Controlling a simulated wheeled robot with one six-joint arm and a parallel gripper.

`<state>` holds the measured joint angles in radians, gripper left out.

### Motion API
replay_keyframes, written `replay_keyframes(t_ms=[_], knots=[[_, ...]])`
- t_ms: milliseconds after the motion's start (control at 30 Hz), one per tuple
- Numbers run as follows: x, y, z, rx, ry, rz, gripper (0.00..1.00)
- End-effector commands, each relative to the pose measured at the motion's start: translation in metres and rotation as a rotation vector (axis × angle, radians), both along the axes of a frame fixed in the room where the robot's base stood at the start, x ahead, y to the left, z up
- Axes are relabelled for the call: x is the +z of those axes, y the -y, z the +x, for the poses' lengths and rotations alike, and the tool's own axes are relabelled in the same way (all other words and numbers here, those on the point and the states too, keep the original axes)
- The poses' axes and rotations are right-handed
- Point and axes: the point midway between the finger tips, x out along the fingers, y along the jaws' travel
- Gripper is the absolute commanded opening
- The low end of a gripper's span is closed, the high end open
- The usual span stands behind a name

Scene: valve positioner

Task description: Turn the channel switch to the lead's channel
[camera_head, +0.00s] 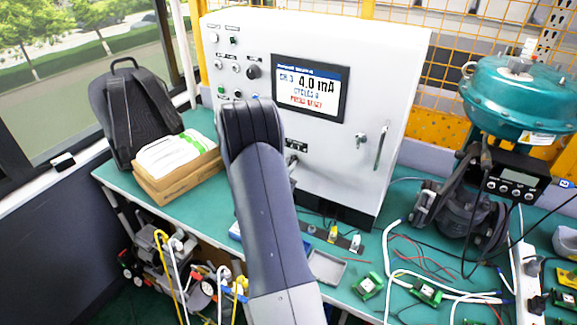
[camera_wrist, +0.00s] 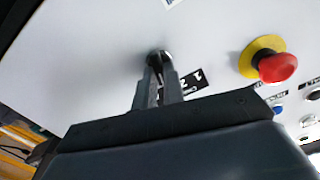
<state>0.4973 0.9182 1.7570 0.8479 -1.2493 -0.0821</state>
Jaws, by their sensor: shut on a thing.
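The channel switch (camera_wrist: 157,57) is a small dark round knob on the white cabinet face in the wrist view. A black label with white numbers (camera_wrist: 190,82) is beside it; its 1 and 2 show, partly behind a finger. My gripper (camera_wrist: 160,76) is shut on the switch, its two grey fingers reaching up to it. The fingers cover part of the knob, so I cannot tell which number it points to. In the head view my own arm hides the gripper and switch. The cabinet's screen (camera_head: 311,87) shows 4.0 mA, with a channel reading that looks like 3.
A red stop button on a yellow ring (camera_wrist: 277,66) stands out right of the switch in the wrist view. The cabinet (camera_head: 385,75) stands on a green bench. A strip with plugs (camera_head: 333,235), a grey tray (camera_head: 327,267) and loose cables lie before it.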

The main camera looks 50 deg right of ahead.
Motion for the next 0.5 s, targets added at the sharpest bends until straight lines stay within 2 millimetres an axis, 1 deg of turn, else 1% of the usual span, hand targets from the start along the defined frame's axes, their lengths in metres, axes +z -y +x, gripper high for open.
replay_keyframes(t_ms=[267,500], knots=[[-0.0011,-0.0001,0.0001,0.0,-0.032,-0.009,0.0],[-0.0018,-0.0003,0.0005,-0.001,-0.156,-0.047,0.0]])
